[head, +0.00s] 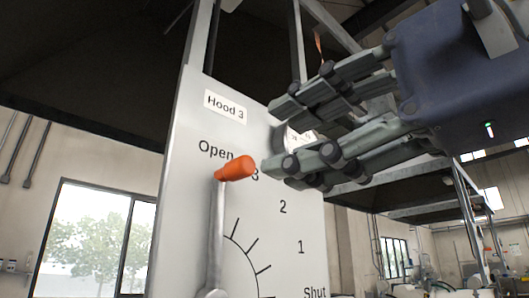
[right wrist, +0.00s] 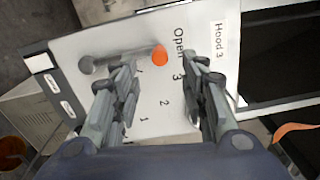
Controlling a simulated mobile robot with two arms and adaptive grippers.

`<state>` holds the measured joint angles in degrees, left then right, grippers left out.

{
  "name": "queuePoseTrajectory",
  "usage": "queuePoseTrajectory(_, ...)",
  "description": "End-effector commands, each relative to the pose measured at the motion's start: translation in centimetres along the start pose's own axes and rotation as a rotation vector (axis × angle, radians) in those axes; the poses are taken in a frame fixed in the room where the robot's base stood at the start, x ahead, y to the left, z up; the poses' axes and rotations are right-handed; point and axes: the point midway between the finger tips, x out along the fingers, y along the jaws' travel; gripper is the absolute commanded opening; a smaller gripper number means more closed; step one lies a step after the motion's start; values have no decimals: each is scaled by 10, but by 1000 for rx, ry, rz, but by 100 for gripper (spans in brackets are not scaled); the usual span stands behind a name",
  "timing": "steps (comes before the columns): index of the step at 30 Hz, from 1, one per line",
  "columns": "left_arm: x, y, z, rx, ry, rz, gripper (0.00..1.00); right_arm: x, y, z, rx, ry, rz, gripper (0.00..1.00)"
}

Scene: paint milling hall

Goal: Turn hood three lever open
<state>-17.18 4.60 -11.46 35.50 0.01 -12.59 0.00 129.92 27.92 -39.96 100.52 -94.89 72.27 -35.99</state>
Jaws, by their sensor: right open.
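The hood three lever (head: 216,235) is a grey bar with an orange knob (head: 235,168) at its end. It stands nearly upright on the white panel (head: 180,190), its knob beside the "Open" mark. The label "Hood 3" (head: 225,106) is above it. My right gripper (head: 272,137) is open and empty, just right of and above the knob, apart from it. In the right wrist view the knob (right wrist: 160,55) shows beyond and between the open fingers (right wrist: 153,82), and the lever lies across the panel. My left gripper is not in view.
The panel carries a scale marked 3, 2, 1 and "Shut" (head: 315,292). A dark hood (head: 100,75) hangs above and behind. An orange strip (right wrist: 295,130) shows near the hood edge. A window (head: 90,240) is at the far left.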

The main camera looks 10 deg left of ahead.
Motion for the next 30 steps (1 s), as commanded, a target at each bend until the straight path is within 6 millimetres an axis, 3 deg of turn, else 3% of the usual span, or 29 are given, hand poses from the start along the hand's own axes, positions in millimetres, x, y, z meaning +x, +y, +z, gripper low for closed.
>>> queuePoseTrajectory(3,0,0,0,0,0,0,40,-17,0,0,1,0,-1,41)
queuePoseTrajectory(9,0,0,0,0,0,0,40,-28,0,0,0,0,1,41)
queuePoseTrajectory(26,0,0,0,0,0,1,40,-28,1,0,1,-2,2,41)
queuePoseTrajectory(30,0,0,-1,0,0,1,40,-16,12,1,51,-66,27,41)
